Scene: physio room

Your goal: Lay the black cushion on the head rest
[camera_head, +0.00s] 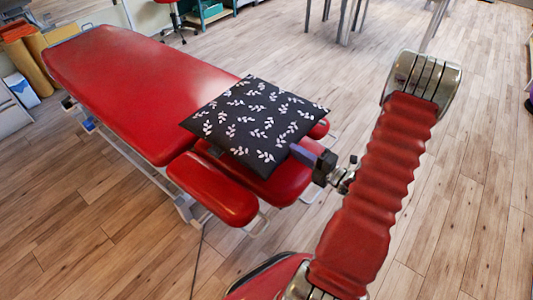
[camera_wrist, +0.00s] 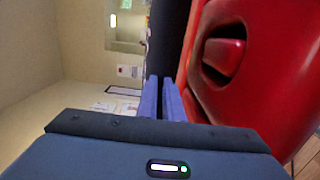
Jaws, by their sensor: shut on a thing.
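The black cushion (camera_head: 255,118) with white leaf prints lies flat over the end of the red table in the head view. It covers much of the red head rest (camera_head: 283,187) and reaches onto the long red pad. My gripper (camera_head: 301,154) is shut on the cushion's near right edge. In the wrist view, my blue-violet fingers (camera_wrist: 161,98) close on the dark cushion (camera_wrist: 166,45), seen edge-on. The head rest (camera_wrist: 270,80) with its opening is right beside it. I cannot tell whether the cushion touches it.
Red side pads stand left (camera_head: 212,190) and right (camera_head: 319,129) of the head rest. The long red table pad (camera_head: 130,80) stretches to the back left. Rolled mats (camera_head: 30,60) stand at the far left. The wooden floor (camera_head: 470,190) on the right is clear.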

